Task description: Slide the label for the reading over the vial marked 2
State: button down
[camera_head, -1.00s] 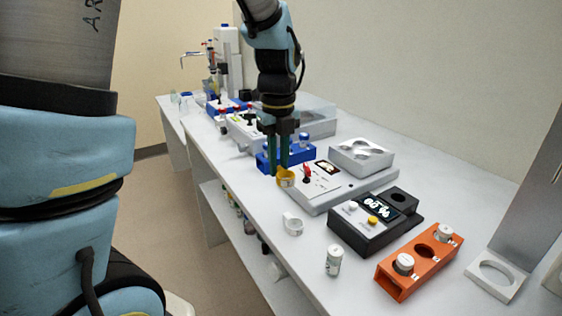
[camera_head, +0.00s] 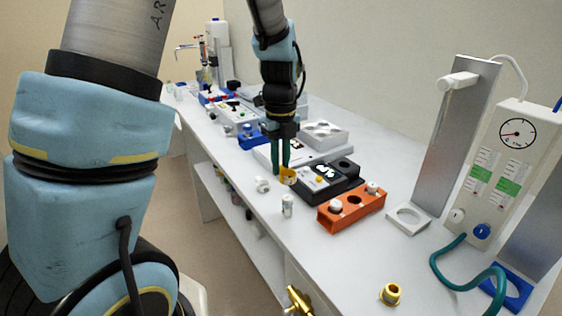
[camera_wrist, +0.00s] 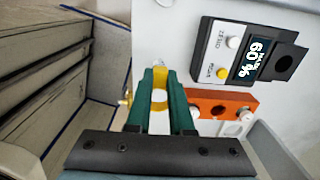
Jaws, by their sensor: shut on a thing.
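My gripper (camera_head: 284,166) points down over the bench, its green fingers shut on a yellow ring-shaped label (camera_head: 288,177). The ring also shows between the fingertips in the wrist view (camera_wrist: 159,101). A white ring label (camera_head: 263,184) lies on the bench to the left. A small white-capped vial (camera_head: 287,205) stands on the bench just in front of the gripper. The orange rack (camera_head: 345,218) holds two white-capped vials, one near (camera_head: 337,206) and one far (camera_head: 372,187), with an empty hole between. I cannot read the vial marks.
The black meter (camera_head: 331,180) beside the gripper has a lit display, seeming to read 60 % in the wrist view (camera_wrist: 258,60). A brass fitting (camera_head: 391,293) and teal hose (camera_head: 450,278) are at right.

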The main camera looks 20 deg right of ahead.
jog(key=shift+f+b, duration=3.4)
jog(key=shift+f, duration=1.35)
jog(key=c, duration=0.7)
grip_release()
jog(key=shift+r, duration=0.15)
notch_tip(320, 180, up, 11)
jog(key=shift+f+b, duration=0.2)
jog(key=shift+b, duration=0.65)
